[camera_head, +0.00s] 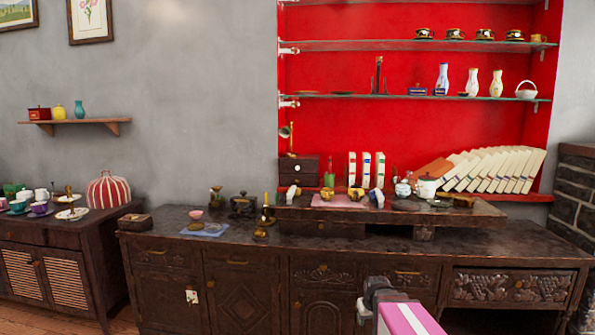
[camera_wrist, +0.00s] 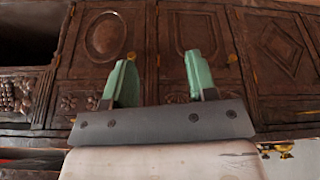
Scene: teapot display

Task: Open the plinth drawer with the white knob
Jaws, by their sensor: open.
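A low dark wooden plinth (camera_head: 470,211) stands on the long sideboard, with a dark drawer-like front (camera_head: 322,229) under its left part. I cannot make out a white knob on that front. A small dark drawer box (camera_head: 298,172) stands on the plinth at its back left. My gripper (camera_wrist: 161,78) is open and empty in the wrist view, its two green fingers apart in front of carved cabinet doors. In the head view the end of my arm (camera_head: 378,291) is low in front of the sideboard, below the plinth and apart from it; its fingertips are not clear there.
A candlestick (camera_head: 266,210) and a blue mat (camera_head: 205,230) are on the sideboard (camera_head: 160,222) to the left. Glass shelves with vases hang above.

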